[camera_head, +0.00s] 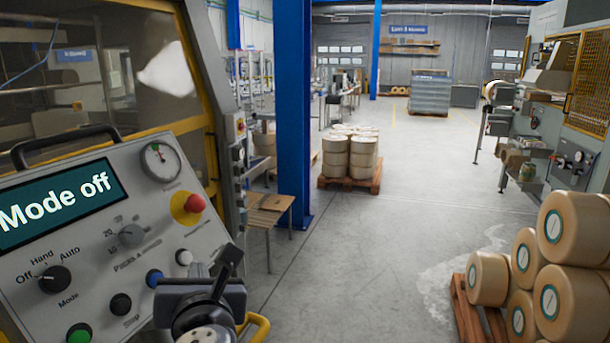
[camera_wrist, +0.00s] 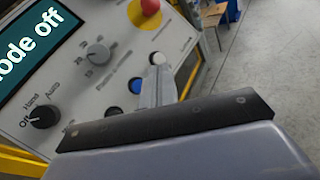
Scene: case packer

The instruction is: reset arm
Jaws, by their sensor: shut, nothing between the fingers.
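My gripper (camera_head: 229,262) is shut and empty in front of the lower right part of a control panel (camera_head: 110,222). It also shows in the wrist view (camera_wrist: 157,82), pointing at the panel. I cannot tell whether it touches the panel. The panel's screen (camera_head: 58,203) reads "Mode off". The mode knob (camera_head: 54,279) has the labels Off, Hand and Auto around it. A red emergency button (camera_head: 194,203) on a yellow base, a gauge (camera_head: 160,161), a speed knob (camera_head: 131,236), and black, blue, white and green buttons show on the panel. My arm hides the panel's lower right corner.
A yellow-framed machine (camera_head: 190,60) stands behind the panel. A blue column (camera_head: 293,110) rises to its right. Large tan rolls (camera_head: 572,228) are stacked on a pallet (camera_head: 466,318) at the lower right. More rolls (camera_head: 350,155) stand farther back. The floor (camera_head: 400,225) between is clear.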

